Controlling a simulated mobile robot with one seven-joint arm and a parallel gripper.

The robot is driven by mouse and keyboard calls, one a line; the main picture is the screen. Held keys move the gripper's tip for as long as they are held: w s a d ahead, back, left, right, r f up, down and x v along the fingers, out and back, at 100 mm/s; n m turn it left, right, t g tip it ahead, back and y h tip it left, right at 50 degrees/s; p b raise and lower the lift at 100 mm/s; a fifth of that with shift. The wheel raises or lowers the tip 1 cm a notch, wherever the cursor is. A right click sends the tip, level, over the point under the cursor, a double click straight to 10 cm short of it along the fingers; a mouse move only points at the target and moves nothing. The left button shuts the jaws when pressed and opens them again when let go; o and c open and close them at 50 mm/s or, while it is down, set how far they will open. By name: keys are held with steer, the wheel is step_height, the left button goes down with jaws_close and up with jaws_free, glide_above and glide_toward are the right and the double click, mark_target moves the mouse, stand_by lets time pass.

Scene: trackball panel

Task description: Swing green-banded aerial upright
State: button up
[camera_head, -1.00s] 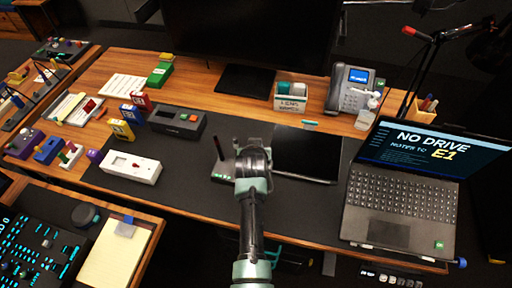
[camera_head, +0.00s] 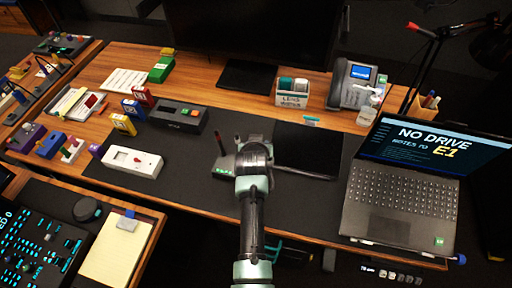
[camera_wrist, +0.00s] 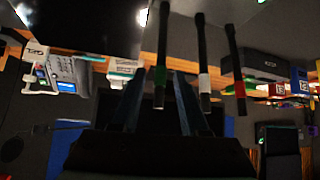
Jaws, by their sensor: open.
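A small grey device (camera_head: 222,164) with aerials stands on the dark desk mat. In the head view a red-marked aerial (camera_head: 219,138) rises from it. The rest of the device is hidden by my arm. In the wrist view three black aerials hang side by side. They are the green-banded aerial (camera_wrist: 162,50), the white-banded aerial (camera_wrist: 203,50) and the red-banded aerial (camera_wrist: 234,55). My gripper (camera_wrist: 159,73) is open, with the green-banded aerial seen between its fingers. I cannot tell whether either finger touches it. In the head view my gripper (camera_head: 254,150) is over the device.
A black tablet (camera_head: 308,148) lies just right of my gripper, and a laptop (camera_head: 400,195) stands further right. A white box (camera_head: 132,162) and a dark grey box (camera_head: 180,116) are to the left. A monitor (camera_head: 255,35) stands behind. The front of the mat is clear.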

steer(key=v, duration=1.2)
stand_by(0.3)
